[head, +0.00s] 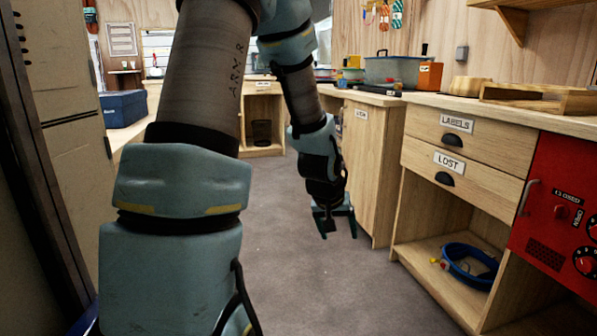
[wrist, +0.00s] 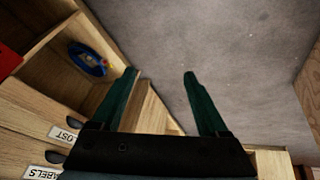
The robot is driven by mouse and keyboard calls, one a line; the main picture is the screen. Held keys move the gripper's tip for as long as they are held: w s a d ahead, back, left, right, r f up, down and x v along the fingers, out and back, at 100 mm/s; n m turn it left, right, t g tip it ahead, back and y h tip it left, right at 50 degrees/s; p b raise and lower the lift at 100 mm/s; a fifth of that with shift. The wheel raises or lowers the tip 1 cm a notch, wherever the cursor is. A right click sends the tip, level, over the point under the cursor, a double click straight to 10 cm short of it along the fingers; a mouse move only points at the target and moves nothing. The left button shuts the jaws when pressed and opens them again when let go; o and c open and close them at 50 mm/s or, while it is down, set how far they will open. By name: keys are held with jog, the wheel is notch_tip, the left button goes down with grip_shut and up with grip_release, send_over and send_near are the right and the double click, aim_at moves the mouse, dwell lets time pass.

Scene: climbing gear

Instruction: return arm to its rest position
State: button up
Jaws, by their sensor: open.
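My gripper (head: 334,226) hangs in the middle of the head view, pointing down over the grey floor, left of the drawer cabinet. In the wrist view my gripper (wrist: 160,75) shows two dark green fingers spread apart with nothing between them. Bare floor and a wooden cabinet edge lie beyond the fingers. My arm fills the left-centre of the head view and hides part of the room behind it.
The wooden cabinet (head: 455,162) has drawers labelled LABELS and LOST. A red panel (head: 562,205) stands at right, a locker (head: 75,130) at left. The grey floor (head: 300,280) between is clear.

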jog(key=s+a+r+n+g+y, duration=0.1)
jog(key=s+a+r, duration=0.1)
jog(key=s+a, duration=0.5)
jog(key=s+a+r+g+y, duration=0.15)
jog(key=s+a, duration=0.25)
jog(key=a, duration=0.5)
notch_tip(320, 180, up, 28)
jog(key=p, duration=2.7)
jog(key=shift+s+a, duration=0.25)
jog(key=shift+s, duration=0.1)
jog(key=shift+f, duration=0.15)
